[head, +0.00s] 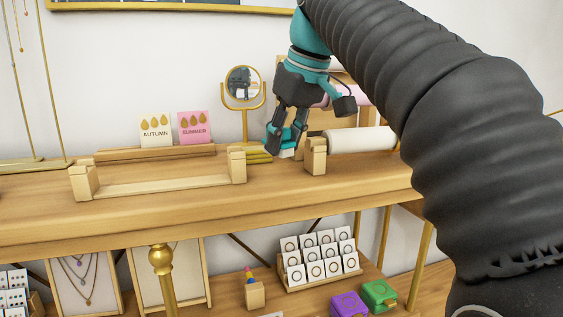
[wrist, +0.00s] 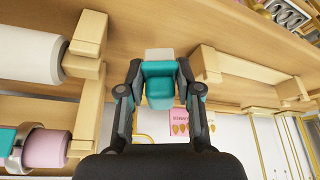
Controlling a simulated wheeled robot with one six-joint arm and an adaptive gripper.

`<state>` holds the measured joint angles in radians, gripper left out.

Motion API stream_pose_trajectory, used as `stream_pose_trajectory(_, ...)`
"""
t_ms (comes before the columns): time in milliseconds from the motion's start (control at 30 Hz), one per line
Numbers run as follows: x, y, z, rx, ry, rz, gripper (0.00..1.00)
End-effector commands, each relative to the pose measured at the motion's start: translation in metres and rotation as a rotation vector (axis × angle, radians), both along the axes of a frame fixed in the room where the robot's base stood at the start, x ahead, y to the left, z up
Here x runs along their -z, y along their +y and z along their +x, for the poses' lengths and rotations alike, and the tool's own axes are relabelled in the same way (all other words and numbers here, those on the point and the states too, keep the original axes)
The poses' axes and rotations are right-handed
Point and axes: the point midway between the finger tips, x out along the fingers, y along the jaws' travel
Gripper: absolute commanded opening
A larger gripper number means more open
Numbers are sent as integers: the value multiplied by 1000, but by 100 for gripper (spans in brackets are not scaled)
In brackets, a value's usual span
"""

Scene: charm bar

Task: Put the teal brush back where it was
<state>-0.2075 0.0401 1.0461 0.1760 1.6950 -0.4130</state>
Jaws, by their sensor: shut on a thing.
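The teal brush (wrist: 158,82) is between the fingers of my gripper (wrist: 159,90) in the wrist view, its pale end (wrist: 158,54) pointing away from the wrist and toward the wooden tabletop. In the head view my gripper (head: 286,142) is shut on the brush and points down over the table, between the empty wooden holder on the left and the white roll's post on the right. The brush's pale end (head: 286,154) shows below the fingers. I cannot tell whether it touches the table. The fingers hide part of the brush.
The empty wooden holder (head: 165,185) stands left on the table (head: 230,208). A white roll (head: 362,139) sits on a wooden post (head: 315,156) at right. A round mirror (head: 243,84) and AUTUMN (head: 156,130) and SUMMER cards (head: 194,128) stand behind.

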Motion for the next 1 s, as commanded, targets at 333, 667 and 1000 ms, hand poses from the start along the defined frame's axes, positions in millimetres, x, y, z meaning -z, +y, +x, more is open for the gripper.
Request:
stream_pose_trajectory(333,35,5,0,1,1,0,0)
stream_pose_trajectory(667,43,5,1,1,-1,0,0)
stream_pose_trajectory(1000,46,5,1,1,0,0,59)
